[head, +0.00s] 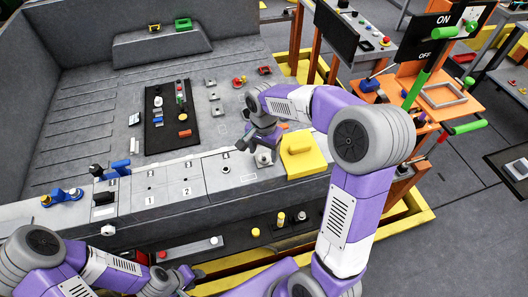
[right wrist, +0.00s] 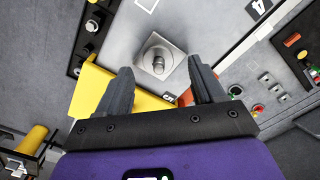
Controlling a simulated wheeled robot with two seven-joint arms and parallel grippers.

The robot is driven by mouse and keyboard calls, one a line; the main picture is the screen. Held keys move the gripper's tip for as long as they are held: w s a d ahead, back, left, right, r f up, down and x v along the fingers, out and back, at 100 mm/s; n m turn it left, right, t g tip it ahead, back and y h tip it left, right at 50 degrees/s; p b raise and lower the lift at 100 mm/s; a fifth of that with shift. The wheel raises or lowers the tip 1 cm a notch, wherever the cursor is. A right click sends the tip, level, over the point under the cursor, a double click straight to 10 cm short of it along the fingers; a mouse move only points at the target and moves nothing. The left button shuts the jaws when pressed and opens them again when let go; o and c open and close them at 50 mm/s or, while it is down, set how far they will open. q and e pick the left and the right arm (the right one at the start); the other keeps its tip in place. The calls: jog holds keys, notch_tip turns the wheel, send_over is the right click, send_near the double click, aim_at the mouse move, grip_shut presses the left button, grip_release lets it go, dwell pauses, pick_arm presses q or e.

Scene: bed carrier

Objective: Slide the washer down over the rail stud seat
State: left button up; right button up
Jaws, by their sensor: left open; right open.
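A short metal stud (right wrist: 158,62) stands on a square grey seat plate (right wrist: 150,48) in the right wrist view. In the head view the seat (head: 264,159) sits at the right end of the front rail. I cannot tell whether a separate washer lies around the stud. My right gripper (head: 256,143) is above the seat. Its fingers (right wrist: 162,72) are apart with nothing between them, and the stud shows beyond the tips. My left gripper (head: 187,278) is low at the front of the console, open and empty.
A yellow block (head: 303,158) stands right beside the seat, and it also shows in the right wrist view (right wrist: 92,88). A black panel (head: 160,135) with small parts lies on the bed. Blue clamps (head: 117,169) stand on the left rail. An orange workstation is at the right.

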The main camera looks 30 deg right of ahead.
notch_tip(320, 180, up, 6)
jog(key=shift+r+p, duration=0.1)
jog(key=shift+p, duration=0.3)
dwell(0.6)
